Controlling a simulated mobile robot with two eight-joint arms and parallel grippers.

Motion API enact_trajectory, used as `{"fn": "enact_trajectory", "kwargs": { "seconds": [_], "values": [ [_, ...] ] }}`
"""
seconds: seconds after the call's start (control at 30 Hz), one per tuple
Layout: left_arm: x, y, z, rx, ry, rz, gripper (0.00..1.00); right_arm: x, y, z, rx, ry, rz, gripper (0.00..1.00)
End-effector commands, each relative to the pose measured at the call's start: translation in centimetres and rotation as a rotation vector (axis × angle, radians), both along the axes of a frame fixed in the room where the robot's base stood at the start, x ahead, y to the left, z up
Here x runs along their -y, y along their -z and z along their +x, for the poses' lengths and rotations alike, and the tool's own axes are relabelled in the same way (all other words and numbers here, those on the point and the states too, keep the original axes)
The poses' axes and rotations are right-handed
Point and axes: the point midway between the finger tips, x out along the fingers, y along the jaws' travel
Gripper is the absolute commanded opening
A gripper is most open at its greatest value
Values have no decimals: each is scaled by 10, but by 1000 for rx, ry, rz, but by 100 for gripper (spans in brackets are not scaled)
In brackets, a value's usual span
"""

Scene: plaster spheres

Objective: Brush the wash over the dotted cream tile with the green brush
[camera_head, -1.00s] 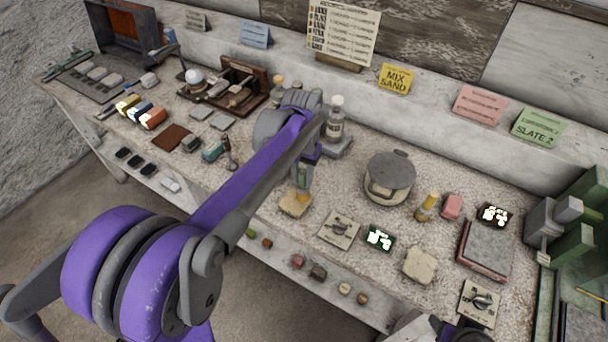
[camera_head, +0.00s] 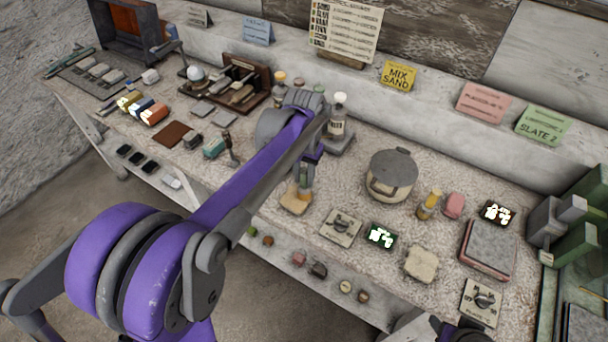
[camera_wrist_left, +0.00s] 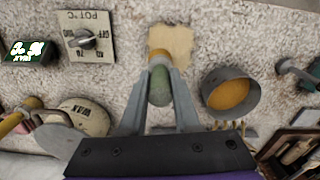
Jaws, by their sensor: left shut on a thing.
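My left gripper (camera_head: 304,178) is shut on the green brush (camera_wrist_left: 159,88), with the green handle between its fingers in the left wrist view (camera_wrist_left: 159,72). The brush points down, and its ochre head is at the near edge of a cream tile (camera_wrist_left: 174,40). That tile (camera_head: 295,203) lies flat on the bench in the head view; I cannot make out dots on it. A second cream tile (camera_head: 421,263) lies farther right. A grey round dish of orange liquid (camera_wrist_left: 230,93) stands beside the brush in the wrist view.
A lidded pot (camera_head: 391,175) stands right of the gripper, with a yellow-handled tool (camera_head: 429,205) beside it. A dial plate (camera_head: 341,227) and lit display (camera_head: 380,236) lie near the front edge. A bottle (camera_head: 337,120) stands behind my arm.

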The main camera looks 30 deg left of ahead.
Motion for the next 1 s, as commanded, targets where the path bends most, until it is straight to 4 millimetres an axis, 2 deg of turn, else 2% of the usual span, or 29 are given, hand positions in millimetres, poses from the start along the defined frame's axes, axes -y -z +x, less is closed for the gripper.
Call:
{"fn": "enact_trajectory", "kwargs": {
  "seconds": [0.33, 0.8, 1.0],
  "values": [
    [0, 5, 0, 0, 0, 0, 0, 0, 4, -1, -2, 0, 0, 57],
    [-1, 5, -19, 0, -1, 0, 0, 0, 4, -1, -2, 0, 0, 57],
    [-1, 5, -18, 0, 0, 0, 0, 0, 4, -1, -2, 0, 0, 57]
  ]
}}
